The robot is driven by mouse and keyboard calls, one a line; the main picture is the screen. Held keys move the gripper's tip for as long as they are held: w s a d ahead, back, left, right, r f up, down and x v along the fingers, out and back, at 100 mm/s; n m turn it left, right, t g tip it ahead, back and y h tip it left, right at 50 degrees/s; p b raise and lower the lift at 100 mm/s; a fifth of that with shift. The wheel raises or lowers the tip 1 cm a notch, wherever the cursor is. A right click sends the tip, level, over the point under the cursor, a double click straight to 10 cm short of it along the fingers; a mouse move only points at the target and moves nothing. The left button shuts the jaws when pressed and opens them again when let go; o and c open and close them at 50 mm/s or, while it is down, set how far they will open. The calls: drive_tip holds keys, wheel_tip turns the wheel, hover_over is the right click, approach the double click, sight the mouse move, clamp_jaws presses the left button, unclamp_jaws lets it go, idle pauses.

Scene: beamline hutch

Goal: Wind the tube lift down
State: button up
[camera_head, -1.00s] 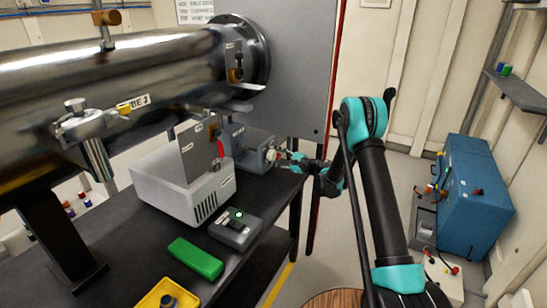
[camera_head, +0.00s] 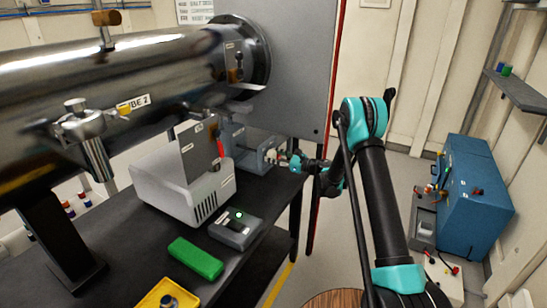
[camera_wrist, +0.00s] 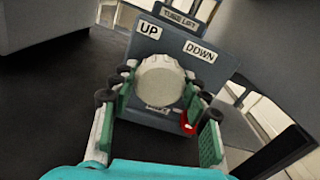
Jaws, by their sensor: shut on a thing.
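The tube lift is a blue-grey box (camera_head: 255,154) at the far end of the black bench. In the wrist view its face (camera_wrist: 185,62) carries a "TUBE LIFT" plate, with "UP" at left and "DOWN" at right. A pale round knob (camera_wrist: 160,80) sticks out of that face below the labels. My gripper (camera_wrist: 163,86) is shut on the knob, with one green-padded finger on each side. A small red part (camera_wrist: 188,127) shows below the knob, by the right finger. In the head view my gripper (camera_head: 285,159) reaches the box from the right; the knob is small there.
A large metal tube (camera_head: 130,85) runs above the bench. A white-grey instrument (camera_head: 180,190), a small grey box with a green light (camera_head: 237,230), a green block (camera_head: 195,258) and a yellow tray (camera_head: 165,295) stand nearby. A blue cabinet (camera_head: 477,195) stands at the right.

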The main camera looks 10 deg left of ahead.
drive_tip(key=m, duration=0.4)
drive_tip(key=shift+m, duration=0.3)
drive_tip(key=m, duration=0.4)
drive_tip(key=shift+m, duration=0.3)
drive_tip(key=m, duration=0.3)
drive_tip(key=shift+w+m, duration=0.1)
drive_tip(key=shift+m, duration=0.2)
drive_tip(key=m, duration=0.4)
drive_tip(key=shift+d+m, duration=0.1)
drive_tip(key=shift+m, duration=0.2)
drive_tip(key=m, duration=0.4)
drive_tip(key=shift+f+m, duration=0.1)
drive_tip(key=shift+m, duration=0.2)
drive_tip(key=m, duration=0.8)
drive_tip(key=shift+m, duration=0.4)
drive_tip(key=shift+f+m, duration=0.1)
drive_tip(key=shift+m, duration=1.9)
